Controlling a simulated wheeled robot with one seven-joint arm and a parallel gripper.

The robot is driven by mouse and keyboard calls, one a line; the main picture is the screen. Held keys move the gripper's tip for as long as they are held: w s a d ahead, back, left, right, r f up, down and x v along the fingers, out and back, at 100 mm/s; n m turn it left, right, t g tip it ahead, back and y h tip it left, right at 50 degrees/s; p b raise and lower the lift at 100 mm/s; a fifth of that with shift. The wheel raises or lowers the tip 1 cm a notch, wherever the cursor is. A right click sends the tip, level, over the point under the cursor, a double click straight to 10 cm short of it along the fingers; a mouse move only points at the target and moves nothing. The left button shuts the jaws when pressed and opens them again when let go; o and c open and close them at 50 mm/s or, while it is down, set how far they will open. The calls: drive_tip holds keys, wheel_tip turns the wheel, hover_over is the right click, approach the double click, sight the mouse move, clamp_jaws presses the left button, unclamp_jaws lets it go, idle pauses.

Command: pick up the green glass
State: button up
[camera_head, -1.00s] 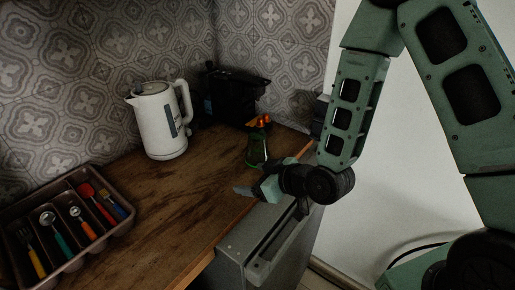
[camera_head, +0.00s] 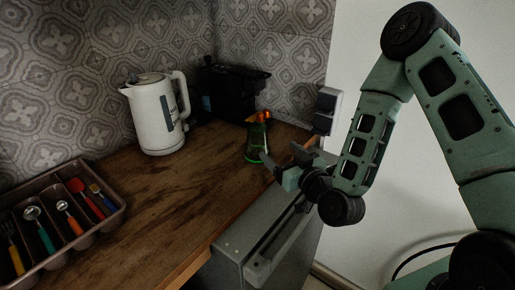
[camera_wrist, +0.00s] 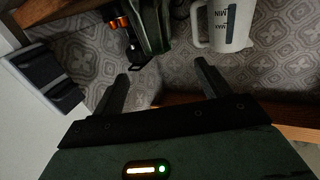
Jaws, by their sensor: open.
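The green glass (camera_head: 252,147) stands upright on the wooden counter near its right edge, in front of a black appliance. It also shows in the wrist view (camera_wrist: 153,28) at the top, beyond and between my fingers. My gripper (camera_head: 281,158) is open and empty, just right of and in front of the glass at the counter edge. In the wrist view my two fingers (camera_wrist: 162,75) are spread apart with a gap before the glass. Whether a finger touches the glass cannot be told from the head view.
A white kettle (camera_head: 155,115) stands left of the glass. A black appliance (camera_head: 232,93) is behind it, and an orange-topped object (camera_wrist: 120,22) is close beside it. A cutlery tray (camera_head: 112,221) lies at the left. The counter (camera_head: 185,195) between is clear.

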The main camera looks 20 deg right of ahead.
sight(262, 133)
drive_tip(key=b+x, duration=0.1)
drive_tip(key=b, duration=0.2)
drive_tip(key=b+x, duration=0.1)
drive_tip(key=b, duration=0.1)
drive_tip(key=b+x, duration=0.1)
drive_tip(key=b, duration=0.2)
drive_tip(key=shift+w+f+b, duration=0.25)
drive_tip(key=shift+w+b, duration=0.1)
drive_tip(key=shift+w, duration=0.05)
drive_tip(key=x, duration=0.1)
drive_tip(key=p+x, duration=0.2)
drive_tip(key=x, duration=0.1)
drive_tip(key=shift+a+r, duration=0.1)
drive_tip(key=shift+r, duration=0.25)
drive_tip(key=shift+d+p+x, duration=0.1)
drive_tip(key=shift+p+x, duration=0.2)
drive_tip(key=shift+x, duration=1.2)
drive_tip(key=shift+d+p+x, duration=0.15)
drive_tip(key=shift+p+x, duration=0.1)
drive_tip(key=shift+x, duration=1.25)
drive_tip(key=shift+f, duration=0.1)
drive_tip(key=c, duration=1.2)
wheel_tip(262, 133, up, 10)
